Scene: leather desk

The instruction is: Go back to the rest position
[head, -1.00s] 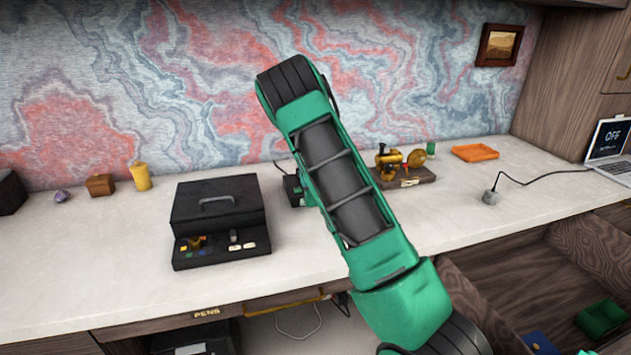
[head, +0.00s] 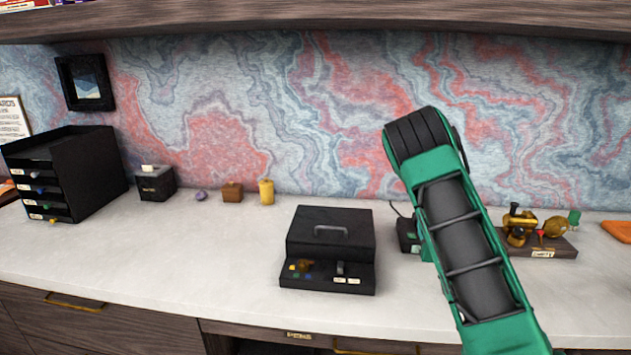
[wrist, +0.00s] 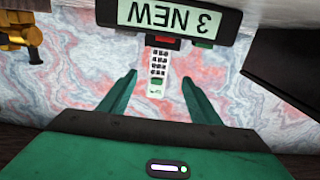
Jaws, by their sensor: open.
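My gripper (wrist: 160,77) shows in the wrist view with its two green fingers spread apart and nothing held between them. Beyond the fingers is a device with a keypad (wrist: 158,68) and a display reading "3 NEW" (wrist: 172,17), upside down in this view. In the head view my green arm rises across the right half, and my gripper is hidden behind it. A small black device (head: 407,233) on the desk is partly covered by my arm.
A black box with a handle (head: 329,234) sits mid-desk. Brass items on a wooden base (head: 545,243) are at right. The left front desktop is clear.

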